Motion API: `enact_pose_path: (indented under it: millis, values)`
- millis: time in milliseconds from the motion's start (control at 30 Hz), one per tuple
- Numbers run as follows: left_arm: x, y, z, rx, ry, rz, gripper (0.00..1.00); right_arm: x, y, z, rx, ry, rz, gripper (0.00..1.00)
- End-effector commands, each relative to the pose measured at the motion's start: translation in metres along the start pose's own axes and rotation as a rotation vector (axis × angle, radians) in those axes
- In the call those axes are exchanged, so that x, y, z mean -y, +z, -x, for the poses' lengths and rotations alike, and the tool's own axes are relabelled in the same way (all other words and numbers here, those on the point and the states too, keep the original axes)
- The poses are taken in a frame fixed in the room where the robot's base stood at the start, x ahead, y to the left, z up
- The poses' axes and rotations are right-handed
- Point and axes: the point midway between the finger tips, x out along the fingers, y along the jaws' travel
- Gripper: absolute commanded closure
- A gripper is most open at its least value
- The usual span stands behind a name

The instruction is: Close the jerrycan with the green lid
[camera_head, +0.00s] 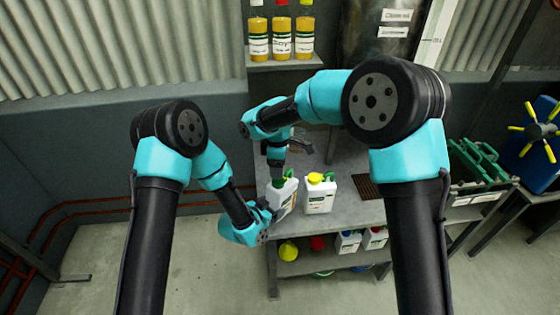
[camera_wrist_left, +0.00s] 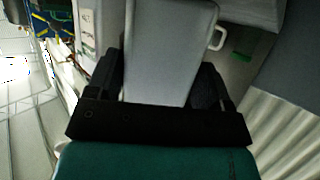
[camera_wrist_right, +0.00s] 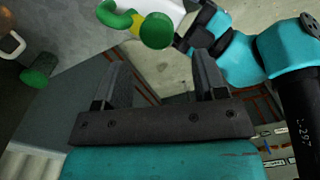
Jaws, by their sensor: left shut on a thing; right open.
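My left gripper (camera_head: 266,213) is shut on a white jerrycan (camera_head: 284,198) and holds it tilted by the front-left corner of the table. The jerrycan's pale body fills the space between the fingers in the left wrist view (camera_wrist_left: 170,50). A round green lid (camera_wrist_right: 157,32) shows at the jerrycan's top in the right wrist view, next to a green curved part (camera_wrist_right: 115,14) and a bit of yellow. I cannot tell whether the lid is seated. My right gripper (camera_wrist_right: 160,85) is open and empty between its fingers, just above the jerrycan top in the head view (camera_head: 277,168).
A second white jerrycan (camera_head: 320,196) with a yellow lid stands close on the right. The grey table (camera_head: 350,212) has free room further right. A lower shelf holds a yellow funnel (camera_head: 288,250) and small jerrycans. Bottles (camera_head: 282,35) stand on a wall shelf.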

Motion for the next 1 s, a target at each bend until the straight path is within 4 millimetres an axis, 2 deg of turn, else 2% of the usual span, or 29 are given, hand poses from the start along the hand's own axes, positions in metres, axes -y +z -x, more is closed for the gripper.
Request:
enact_pose_path:
  millis: [333,767,1000]
  values:
    - [0.000,-0.002,0.000,-0.004,-0.001,-0.001,0.92,-0.009,0.008,0.011,-0.074,-0.047,0.211,0.35]
    - [0.001,-0.002,0.000,-0.004,-0.001,-0.001,0.92,-0.009,0.008,0.011,-0.079,-0.050,0.227,0.35]
    - [0.001,-0.002,0.000,-0.004,-0.001,-0.001,0.92,-0.008,0.007,-0.004,-0.078,-0.052,0.227,0.35]
